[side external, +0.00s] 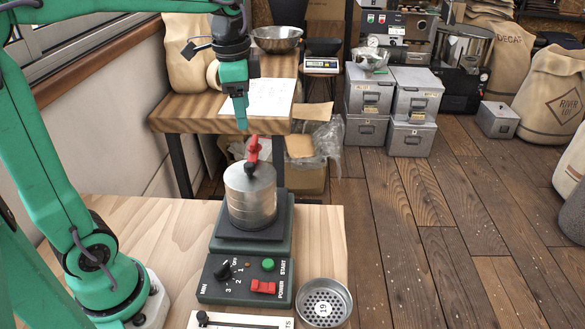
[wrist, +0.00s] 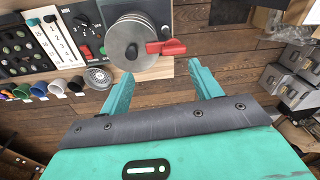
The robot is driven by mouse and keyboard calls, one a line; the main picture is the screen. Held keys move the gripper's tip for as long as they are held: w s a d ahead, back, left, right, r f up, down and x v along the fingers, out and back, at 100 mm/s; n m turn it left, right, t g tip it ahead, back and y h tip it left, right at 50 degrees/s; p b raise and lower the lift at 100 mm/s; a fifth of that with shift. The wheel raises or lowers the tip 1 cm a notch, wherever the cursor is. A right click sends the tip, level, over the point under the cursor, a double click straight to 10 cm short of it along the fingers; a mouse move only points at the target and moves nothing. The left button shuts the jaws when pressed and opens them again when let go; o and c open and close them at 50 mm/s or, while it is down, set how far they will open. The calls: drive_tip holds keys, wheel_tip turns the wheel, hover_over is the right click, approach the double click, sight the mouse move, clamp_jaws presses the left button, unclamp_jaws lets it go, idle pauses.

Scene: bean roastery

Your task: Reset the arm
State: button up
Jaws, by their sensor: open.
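My gripper (side external: 241,122) hangs fingers down above the work table, a little above and to the left of a red lever. In the wrist view my gripper (wrist: 160,70) shows two green fingers spread apart with nothing between them. The red lever (side external: 253,150) is on top of a stacked steel cylinder (side external: 250,200), which stands on a dark machine with a control panel (side external: 245,277). In the wrist view the red lever (wrist: 168,47) lies just beyond the fingertips, beside the round steel top (wrist: 130,42).
A numbered sieve cup (side external: 323,303) sits at the machine's front right. A wooden bench (side external: 180,112) with paper, a sack and a bowl (side external: 277,38) stands behind. Grey boxes (side external: 367,92) stand on the floor. The wrist view shows several coloured cups (wrist: 40,90) at left.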

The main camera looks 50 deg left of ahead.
drive_tip(key=s+d+f+n+t, duration=0.2)
drive_tip(key=s+n, duration=0.1)
drive_tip(key=s, duration=0.3)
drive_tip(key=s+d+f+n+t, duration=0.2)
drive_tip(key=s+n, duration=0.2)
drive_tip(key=s, duration=0.3)
drive_tip(key=shift+d+f+t, duration=0.15)
drive_tip(key=shift+d+t, duration=0.1)
drive_tip(key=shift+t, duration=0.05)
idle(0.6)
